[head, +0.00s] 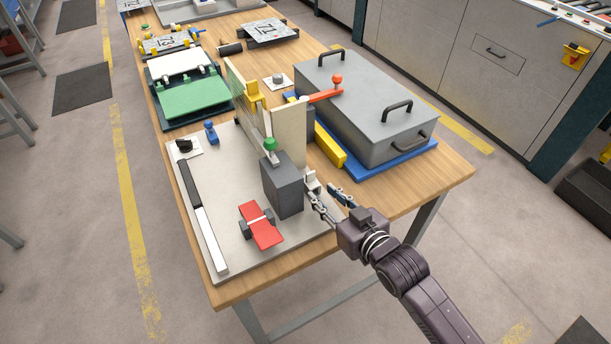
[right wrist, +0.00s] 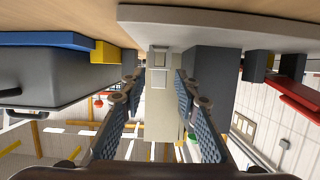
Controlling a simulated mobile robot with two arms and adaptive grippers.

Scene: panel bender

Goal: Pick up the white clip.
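A small white clip (head: 311,181) sits at the near end of the upright beige panel (head: 289,128), beside the dark grey block (head: 284,185). In the right wrist view a small pale piece that looks like the clip (right wrist: 159,59) lies straight ahead, against the panel. My right gripper (head: 327,194) reaches in from the lower right, just short of the clip. In the right wrist view its two fingers (right wrist: 157,90) are apart, with the clip's line between them and nothing gripped. Part of the clip is hidden by the fingers in the head view. My left gripper is out of view.
A large grey case (head: 362,105) on a blue base (head: 400,158) stands right of the panel, with a yellow bar (head: 330,146) beside it. A red piece (head: 262,232) lies left of the block on the grey plate (head: 225,190). The table's near right corner is clear.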

